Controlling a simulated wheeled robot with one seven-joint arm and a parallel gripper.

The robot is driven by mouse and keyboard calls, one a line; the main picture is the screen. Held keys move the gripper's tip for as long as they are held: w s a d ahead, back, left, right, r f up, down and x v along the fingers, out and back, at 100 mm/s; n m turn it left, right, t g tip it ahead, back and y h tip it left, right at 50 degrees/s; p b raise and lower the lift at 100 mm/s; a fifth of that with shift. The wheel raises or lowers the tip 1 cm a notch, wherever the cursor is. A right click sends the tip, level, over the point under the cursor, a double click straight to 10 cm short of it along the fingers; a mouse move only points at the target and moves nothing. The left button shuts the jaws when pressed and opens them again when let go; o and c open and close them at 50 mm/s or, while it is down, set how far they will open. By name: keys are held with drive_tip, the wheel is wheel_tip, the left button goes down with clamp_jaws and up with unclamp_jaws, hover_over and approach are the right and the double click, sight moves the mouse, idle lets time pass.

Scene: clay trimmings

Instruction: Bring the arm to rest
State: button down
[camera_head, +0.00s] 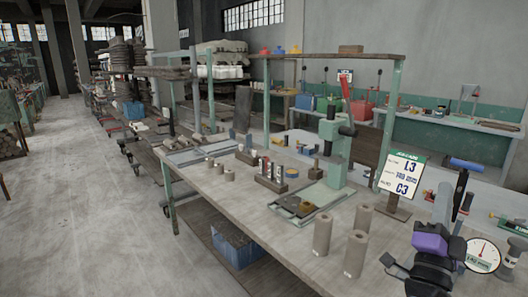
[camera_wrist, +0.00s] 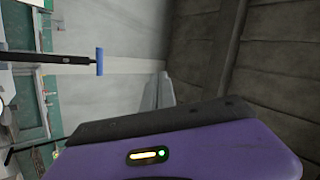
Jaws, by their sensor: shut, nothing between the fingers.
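My gripper (camera_head: 443,197) is at the lower right of the head view, pointing upward, with a purple and black body below its grey fingers. The fingers are shut and hold nothing. In the wrist view the purple body fills the bottom, and the narrow grey fingers (camera_wrist: 162,90) stand together above it. The gripper appears in front of the right end of the workbench (camera_head: 235,205); its exact distance from the bench cannot be told.
On the bench stand several clay cylinders (camera_head: 322,232), a green press (camera_head: 335,150) with a red lever, and a sign (camera_head: 402,175) reading L3 and C3. A round dial (camera_head: 483,254) is close to my gripper. Open floor (camera_head: 80,200) lies at the left.

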drive_tip(key=s+a+f+n+t+y, duration=0.1)
drive_tip(key=s+a+f+n+y, duration=0.55)
drive_tip(key=s+f+n, duration=0.2)
drive_tip(key=s+a+f+n+t+y, duration=0.1)
drive_tip(key=s+a+f+n+y, duration=0.6)
drive_tip(key=s+n, duration=0.25)
drive_tip(key=s+a+f+g, duration=0.1)
drive_tip(key=s+f+g, duration=0.1)
drive_tip(key=s, duration=0.6)
drive_tip(key=s+a+f+n+g+y, duration=0.1)
drive_tip(key=s+a+f+g, duration=0.1)
drive_tip(key=s, duration=0.6)
drive_tip(key=s+a+f+g+y, duration=0.1)
drive_tip(key=s+a+f+g, duration=0.1)
drive_tip(key=s+f, duration=0.4)
drive_tip(key=s+g, duration=0.1)
drive_tip(key=s, duration=0.1)
drive_tip(key=shift+s+g, duration=0.4)
